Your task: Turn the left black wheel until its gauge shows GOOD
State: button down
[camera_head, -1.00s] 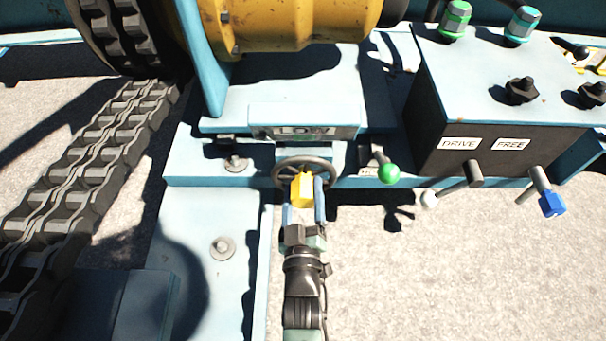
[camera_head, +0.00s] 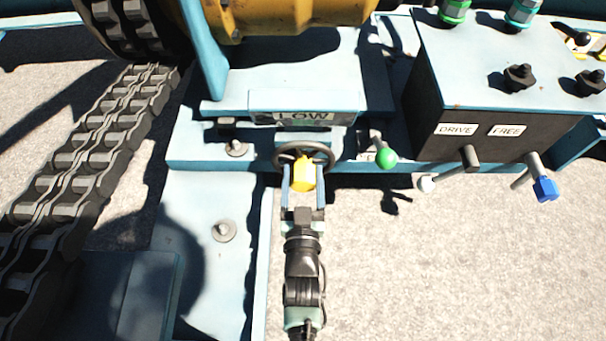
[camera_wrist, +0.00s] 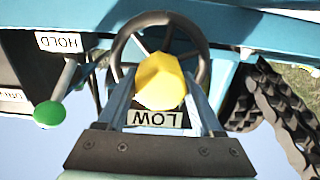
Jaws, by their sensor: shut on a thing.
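The black wheel (camera_head: 278,153) is mounted on the front of the light blue machine, with a yellow knob (camera_head: 303,174) in front of it. The gauge (camera_head: 305,116) above the wheel reads LOW. My gripper (camera_head: 303,168) is shut on the yellow knob, one finger on each side. In the wrist view the wheel rim (camera_wrist: 160,18) shows behind the yellow knob (camera_wrist: 160,84), between the fingers of my gripper (camera_wrist: 160,80). The middle of the wheel is mostly hidden by the knob.
Just right of the wheel is a green-knobbed lever (camera_head: 385,157), near the HOLD label (camera_wrist: 59,42). Further right a dark control box (camera_head: 430,125) carries DRIVE and FREE labels, with white- and blue-tipped levers below. A heavy chain (camera_head: 80,160) runs along the left.

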jog(key=shift+c, duration=0.2)
grip_release()
jog(key=shift+s, duration=0.1)
jog(key=s+p, duration=0.6)
jog(key=s, duration=0.6)
jog(key=shift+s, duration=0.4)
dwell(0.6)
